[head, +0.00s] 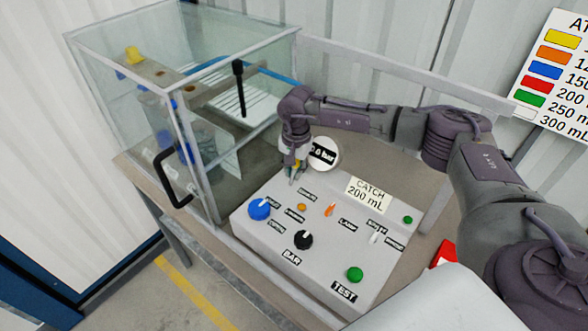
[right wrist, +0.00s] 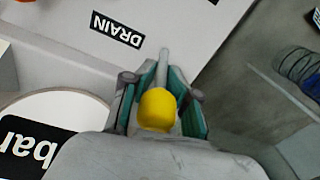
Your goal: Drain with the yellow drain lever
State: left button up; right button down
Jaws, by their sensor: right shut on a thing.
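The yellow drain lever (right wrist: 157,108) shows in the right wrist view as a yellow knob on a grey stem, by the DRAIN label (right wrist: 117,29). My right gripper (right wrist: 161,82) is shut on the lever, with a teal-padded finger on each side of it. In the head view my right gripper (head: 293,174) reaches down at the back left of the grey control panel (head: 335,255), and it mostly hides the lever there. My left gripper is not in view.
A round bar gauge (head: 322,153) stands right beside my right gripper. A glass cabinet with a black handle (head: 168,180) stands close on the left. The panel carries a blue knob (head: 259,209), a black knob (head: 303,240) and a green button (head: 354,274).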

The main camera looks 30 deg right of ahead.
jog(key=h+b, duration=0.1)
jog(key=a+t+h+b, duration=0.1)
jog(key=shift+a+r+h, duration=0.2)
jog(key=shift+r+h, duration=0.1)
jog(key=shift+h, duration=0.1)
jog(key=h+b, duration=0.1)
jog(key=a+t+h+b, duration=0.1)
jog(key=b, duration=0.1)
jog(key=shift+s+a+t+h, duration=0.1)
jog(key=shift+s+t+h, duration=0.2)
jog(key=shift+s+h, duration=0.1)
jog(key=shift+a+r+h+b, duration=0.1)
jog(key=shift+a+h+b, duration=0.05)
jog(key=shift+h+b, duration=0.2)
jog(key=c, duration=1.3)
grip_release()
jog(key=shift+o, duration=0.4)
jog(key=shift+s+a, duration=0.1)
jog(key=shift+s, duration=0.1)
jog(key=v, duration=1.2)
